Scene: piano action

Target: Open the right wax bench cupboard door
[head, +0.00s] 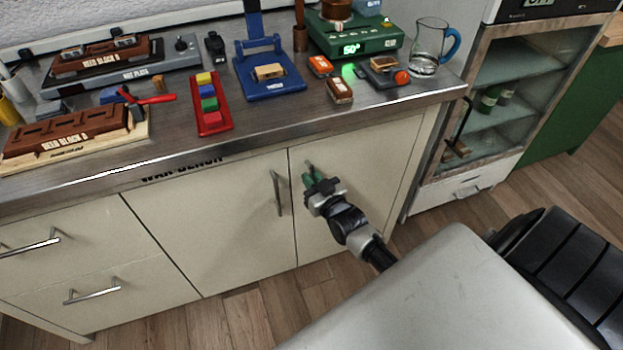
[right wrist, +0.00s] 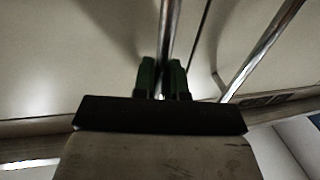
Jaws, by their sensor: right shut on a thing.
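The right wax bench cupboard door (head: 375,150) is a cream panel under the bench top and looks flush with the cabinet front. My right gripper (head: 311,178) is at the upper left of this door, its green fingers at the door's upright metal handle. In the right wrist view the fingers (right wrist: 161,80) are shut on the handle (right wrist: 168,35), one on each side of the bar. In the head view the gripper hides most of the handle. My left gripper is in neither view.
The left cupboard door (head: 225,220) has its own upright handle (head: 277,193), close to my right gripper. The bench top (head: 285,115) above holds tools and blocks. A glass-fronted cabinet (head: 520,75) stands to the right. Wooden floor (head: 250,315) shows in front.

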